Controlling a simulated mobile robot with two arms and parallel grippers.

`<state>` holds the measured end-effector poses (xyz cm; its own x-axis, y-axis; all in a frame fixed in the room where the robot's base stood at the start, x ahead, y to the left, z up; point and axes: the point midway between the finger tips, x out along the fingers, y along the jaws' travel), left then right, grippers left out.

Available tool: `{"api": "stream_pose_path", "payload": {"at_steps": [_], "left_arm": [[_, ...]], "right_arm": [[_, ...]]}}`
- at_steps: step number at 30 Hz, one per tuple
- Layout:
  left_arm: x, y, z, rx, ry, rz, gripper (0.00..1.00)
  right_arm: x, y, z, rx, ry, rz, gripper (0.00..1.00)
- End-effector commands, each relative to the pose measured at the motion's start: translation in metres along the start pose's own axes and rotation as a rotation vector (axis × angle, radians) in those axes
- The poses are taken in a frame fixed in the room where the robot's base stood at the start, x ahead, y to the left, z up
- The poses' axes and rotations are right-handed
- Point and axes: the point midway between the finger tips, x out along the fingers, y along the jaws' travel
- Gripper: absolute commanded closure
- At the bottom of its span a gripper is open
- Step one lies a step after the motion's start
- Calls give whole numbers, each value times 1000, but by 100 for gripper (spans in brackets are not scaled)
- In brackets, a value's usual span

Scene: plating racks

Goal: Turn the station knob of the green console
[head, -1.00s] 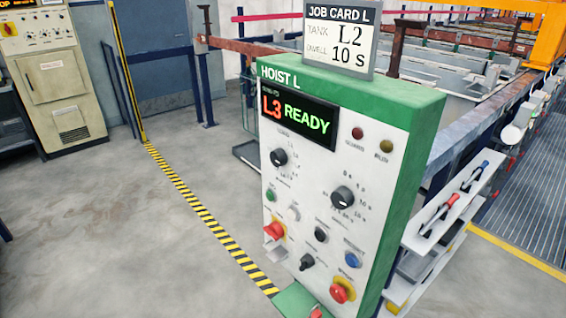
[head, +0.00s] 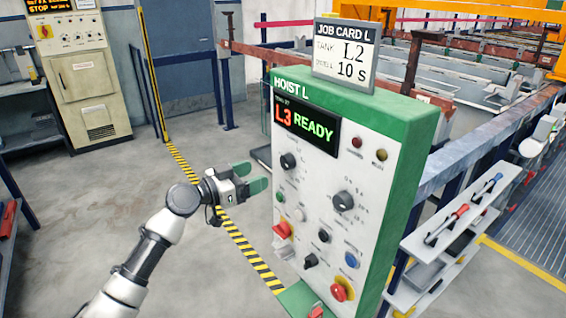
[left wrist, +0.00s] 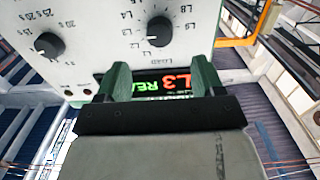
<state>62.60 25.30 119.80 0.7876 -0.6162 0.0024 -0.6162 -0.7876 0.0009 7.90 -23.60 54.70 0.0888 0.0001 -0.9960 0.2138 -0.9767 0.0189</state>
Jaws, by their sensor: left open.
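The green console (head: 409,170) has a white face marked HOIST L. Its display (head: 306,124) reads "L3 READY". The station knob (head: 289,160), black with a white pointer, is at the upper left of the face below the display; it also shows in the left wrist view (left wrist: 159,31), upside down, ringed by L labels. A job card (head: 344,54) on top reads tank L2, dwell 10 s. My left gripper (head: 258,177) has green fingers, open and empty, left of the console face and apart from the knob. In the left wrist view its fingers (left wrist: 160,80) overlap the display. My right gripper is not seen.
A second black knob (head: 343,201) with second marks sits right of the station knob. A shelf (head: 440,240) with tools stands right of the console.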

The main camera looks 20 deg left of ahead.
Motion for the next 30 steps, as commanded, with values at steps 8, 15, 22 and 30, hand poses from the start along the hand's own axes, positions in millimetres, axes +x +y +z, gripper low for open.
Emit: {"api": "stream_pose_path", "payload": {"at_steps": [8,15,22,30], "left_arm": [[55,0,-5,-5,1,0,32],[82,0,-1,-3,-1,0,32],[86,0,1,-1,-2,-1,32],[85,0,1,-1,-2,-1,55]], "right_arm": [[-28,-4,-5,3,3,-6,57],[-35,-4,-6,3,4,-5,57],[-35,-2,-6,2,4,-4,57],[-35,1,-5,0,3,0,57]]}}
